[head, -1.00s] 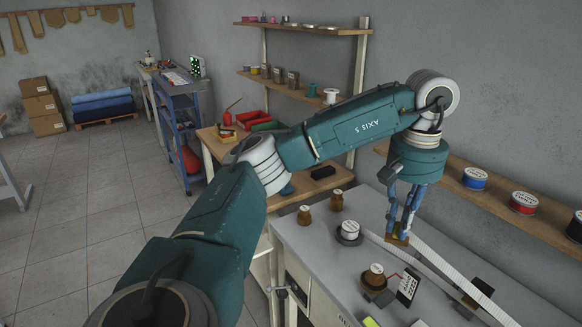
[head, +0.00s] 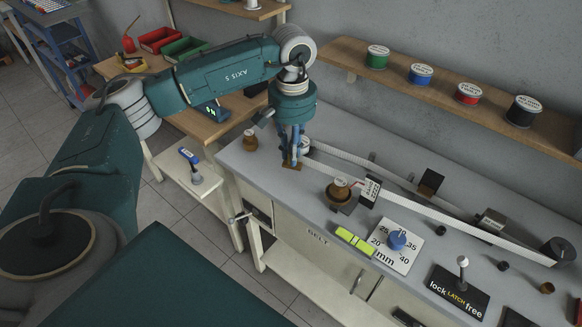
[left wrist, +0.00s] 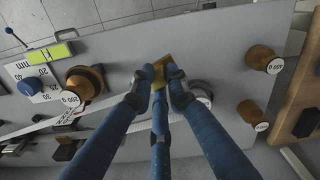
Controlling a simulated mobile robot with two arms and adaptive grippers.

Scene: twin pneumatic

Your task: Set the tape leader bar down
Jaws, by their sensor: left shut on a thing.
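My left gripper (head: 292,160) points down over the left part of the grey bench (head: 240,165). It is shut on the tape leader bar (head: 291,166), a small flat brass piece at its fingertips. In the left wrist view the bar (left wrist: 153,66) shows between the fingers (left wrist: 159,76). The bar is close to the bench top, but I cannot tell if it touches. The white tape (head: 345,158) runs right from near the gripper. A white-topped reel (head: 305,146) stands just behind the gripper and is partly hidden by it. My right gripper is not in view.
A brown weight (head: 250,141) stands left of the gripper. Right of it are a brown weight on a dark base (head: 339,190), a yellow-green level (head: 355,241), and a white dial plate (head: 391,251). A shelf with several spools (head: 420,75) runs along the wall.

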